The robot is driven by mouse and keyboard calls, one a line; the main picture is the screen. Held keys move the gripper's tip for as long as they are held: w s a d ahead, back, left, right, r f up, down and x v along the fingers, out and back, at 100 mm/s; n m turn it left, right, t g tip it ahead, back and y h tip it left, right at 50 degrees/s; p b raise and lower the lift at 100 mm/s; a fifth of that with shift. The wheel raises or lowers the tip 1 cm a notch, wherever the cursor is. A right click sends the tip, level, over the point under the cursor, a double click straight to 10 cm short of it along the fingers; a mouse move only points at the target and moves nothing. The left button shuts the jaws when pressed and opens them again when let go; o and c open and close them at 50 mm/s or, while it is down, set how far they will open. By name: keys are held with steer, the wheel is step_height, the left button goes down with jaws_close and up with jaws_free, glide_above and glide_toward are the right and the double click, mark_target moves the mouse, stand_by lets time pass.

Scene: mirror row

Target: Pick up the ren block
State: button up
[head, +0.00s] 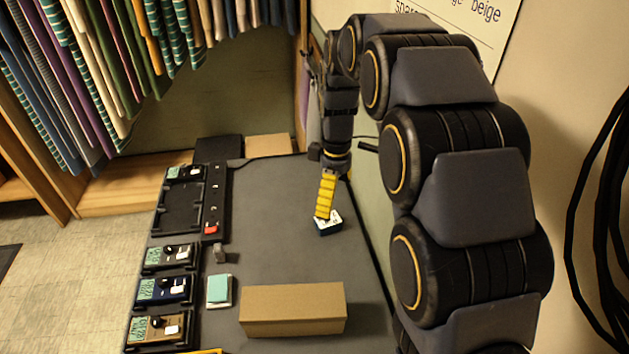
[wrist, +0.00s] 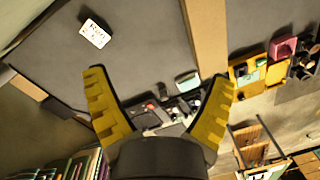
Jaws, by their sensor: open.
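A small block (head: 329,230) with a white top and dark blue sides sits on the grey table. Dark marks on its top are too small to read, so I cannot tell whether it is the ren block. It also shows in the wrist view (wrist: 95,34), beyond the tip of the left finger and outside the jaws. My gripper (head: 322,214) has yellow fingers and overlaps the block's back edge in the head view. The wrist view shows my gripper (wrist: 160,74) open, with nothing between its fingers and a gap to the block.
A cardboard box (head: 292,311) lies at the table's front. A teal-topped pad (head: 219,290) and a small grey piece (head: 219,253) lie left of centre. Several devices with displays (head: 163,291) and a black tray (head: 180,207) line the left edge. Table around the block is clear.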

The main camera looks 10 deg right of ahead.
steer(key=w+f+n, duration=0.4)
steer(key=w+f, duration=0.4)
steer(key=w, duration=0.1)
steer(key=n, duration=0.5)
glide_above(326, 222)
steer(key=shift+t, duration=0.4)
steer(key=f, duration=0.6)
steer(key=w+f, duration=0.1)
steer(key=f, duration=0.2)
steer(key=shift+a, duration=0.1)
steer(key=shift+f, duration=0.7)
step_height(326, 222, down, 7)
steer(key=shift+s+f, duration=0.1)
steer(key=shift+s, duration=0.05)
steer(key=c, duration=1.2)
